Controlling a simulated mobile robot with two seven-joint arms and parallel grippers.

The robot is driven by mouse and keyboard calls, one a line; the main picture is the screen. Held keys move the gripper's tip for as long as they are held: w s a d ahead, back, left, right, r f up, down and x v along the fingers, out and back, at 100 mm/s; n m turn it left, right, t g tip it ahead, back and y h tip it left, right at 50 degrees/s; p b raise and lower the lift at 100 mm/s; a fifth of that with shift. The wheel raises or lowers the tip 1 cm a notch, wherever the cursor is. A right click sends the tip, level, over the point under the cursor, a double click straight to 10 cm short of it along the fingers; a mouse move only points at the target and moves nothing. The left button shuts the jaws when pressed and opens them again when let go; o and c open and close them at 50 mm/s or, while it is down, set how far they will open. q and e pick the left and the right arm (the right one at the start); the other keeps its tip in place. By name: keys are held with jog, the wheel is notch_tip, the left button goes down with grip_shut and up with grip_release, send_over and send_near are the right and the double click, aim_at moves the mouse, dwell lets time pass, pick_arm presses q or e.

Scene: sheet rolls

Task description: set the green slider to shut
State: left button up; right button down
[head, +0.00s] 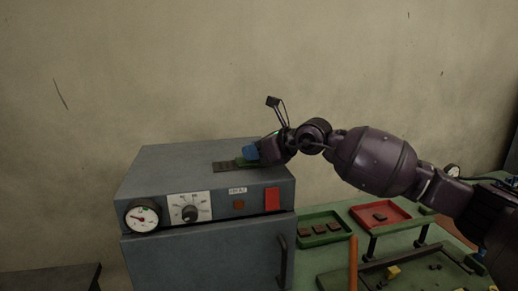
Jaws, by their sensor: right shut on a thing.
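A grey cabinet (160,170) stands left of centre. On its top is a dark slotted strip (226,166) with the green slider (242,161) at its right end. My right gripper (252,155) comes in from the right and is shut on the green slider, low over the cabinet top. A blue part shows at the gripper's tip and hides some of the slider. The exact grip is too small to make out. My left gripper is not in view.
The cabinet front has a gauge (142,216), a dial (189,209), a red panel (272,199) and a door handle (283,262). To the right are a green tray (338,239) with brown blocks and a red tray (394,222). The cabinet top's left part is clear.

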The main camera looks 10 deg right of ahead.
aim_at(237, 163)
jog(key=a, duration=0.2)
jog(key=a+p, duration=0.1)
jog(key=a, duration=0.1)
jog(key=shift+a+r+p, duration=0.2)
jog(key=shift+a+p, duration=0.05)
jog(key=shift+p, duration=0.05)
jog(key=shift+a+f, duration=0.1)
jog(key=shift+a, duration=0.55)
jog(key=shift+f, duration=0.1)
jog(key=c, duration=1.1)
grip_release()
jog(key=shift+a, duration=0.1)
jog(key=shift+o, duration=1.1)
jog(key=shift+a, duration=0.1)
jog(key=shift+d, duration=0.2)
